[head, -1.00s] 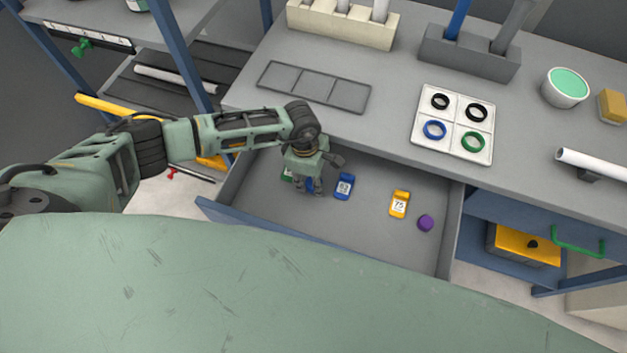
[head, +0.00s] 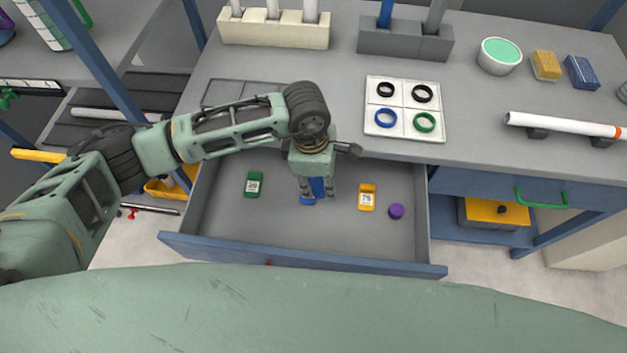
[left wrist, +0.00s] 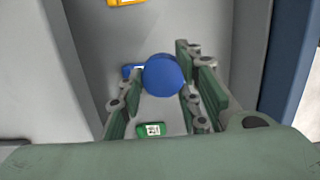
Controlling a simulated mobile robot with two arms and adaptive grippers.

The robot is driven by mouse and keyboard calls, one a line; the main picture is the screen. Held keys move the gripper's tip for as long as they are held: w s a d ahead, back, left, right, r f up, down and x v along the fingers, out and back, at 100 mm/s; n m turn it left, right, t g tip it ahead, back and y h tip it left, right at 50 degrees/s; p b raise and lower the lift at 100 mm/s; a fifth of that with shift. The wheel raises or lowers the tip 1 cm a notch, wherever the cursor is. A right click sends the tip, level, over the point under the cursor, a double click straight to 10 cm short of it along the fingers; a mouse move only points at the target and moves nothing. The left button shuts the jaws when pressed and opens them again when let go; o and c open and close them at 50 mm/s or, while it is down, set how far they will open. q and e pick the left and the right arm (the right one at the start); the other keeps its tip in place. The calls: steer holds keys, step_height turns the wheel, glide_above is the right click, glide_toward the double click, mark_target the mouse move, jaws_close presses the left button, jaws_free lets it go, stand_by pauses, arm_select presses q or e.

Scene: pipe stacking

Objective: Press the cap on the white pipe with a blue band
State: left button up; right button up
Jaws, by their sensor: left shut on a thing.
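My left gripper (head: 315,190) is over the open drawer and is shut on a blue round cap (left wrist: 163,75). In the left wrist view the cap's flat round face shows at the fingertips (left wrist: 160,85). In the head view the fingers partly hide the cap (head: 317,187). I see no pipe with a blue band. Several white pipes are in view: some stand in a cream rack (head: 275,36) at the back, cut off by the frame's top edge, and one with an orange band (head: 555,124) lies at the right. My right gripper is not in view.
The drawer (head: 245,225) holds a green tag (head: 254,184), a yellow tag (head: 367,197), a blue tag (head: 308,201) under the gripper and a purple cap (head: 396,211). A white tray (head: 403,107) of rings and a grey rack (head: 405,44) stand on the bench.

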mark_target(319, 183)
arm_select(q)
step_height(319, 183, up, 7)
steer(key=p, duration=0.3)
steer(key=shift+f, duration=0.15)
steer(key=shift+r, duration=0.25)
steer(key=shift+a, duration=0.1)
